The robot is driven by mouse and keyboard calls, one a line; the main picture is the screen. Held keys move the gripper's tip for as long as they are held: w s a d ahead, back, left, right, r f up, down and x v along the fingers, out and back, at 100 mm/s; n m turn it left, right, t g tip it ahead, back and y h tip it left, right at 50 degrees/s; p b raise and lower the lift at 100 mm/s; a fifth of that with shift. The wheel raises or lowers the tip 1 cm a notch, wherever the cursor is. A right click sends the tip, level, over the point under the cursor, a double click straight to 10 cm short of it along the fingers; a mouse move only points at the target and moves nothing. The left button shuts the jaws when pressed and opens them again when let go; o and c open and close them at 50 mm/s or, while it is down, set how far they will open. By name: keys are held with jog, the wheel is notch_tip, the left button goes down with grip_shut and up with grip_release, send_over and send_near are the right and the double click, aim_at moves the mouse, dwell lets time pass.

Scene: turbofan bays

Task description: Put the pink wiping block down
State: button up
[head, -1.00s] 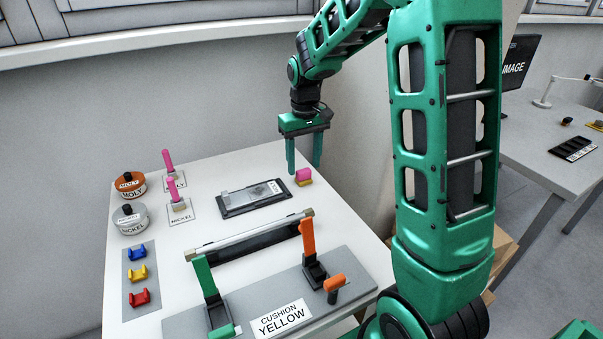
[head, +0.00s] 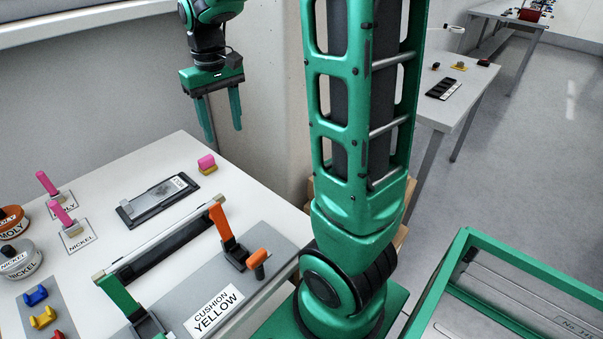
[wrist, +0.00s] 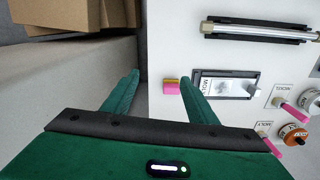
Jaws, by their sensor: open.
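The pink wiping block (head: 207,162), pink on top with a yellowish base, stands on the white table (head: 178,146) near its far right corner, beside the black-framed plate (head: 158,199). It also shows in the wrist view (wrist: 171,88), near the tip of one finger. My gripper (head: 224,137) is open and empty. In the head view it hangs above and beyond the block, apart from it, with its fingers pointing down.
A clamp fixture labelled CUSHION YELLOW (head: 240,262) fills the table's front. Pink-handled brushes (head: 62,214), tins (head: 18,260) and coloured clips (head: 42,317) stand at left. Cardboard boxes (wrist: 75,15) lie beyond the table edge. A green-framed cart (head: 470,290) stands at right.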

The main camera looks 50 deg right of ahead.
jog(key=s+d+f+m, duration=0.1)
jog(key=s+f+m, duration=0.1)
jog(key=s, duration=1.1)
jog(key=s+d+f+m, duration=0.1)
jog(key=s+f+m, duration=0.1)
jog(key=s, duration=1.1)
jog(key=shift+d+m, duration=0.35)
jog(key=shift+m, duration=0.05)
jog(key=shift+f, duration=0.1)
jog(key=shift+w+f, duration=0.25)
jog(key=shift+w, duration=0.35)
jog(key=shift+c, duration=0.4)
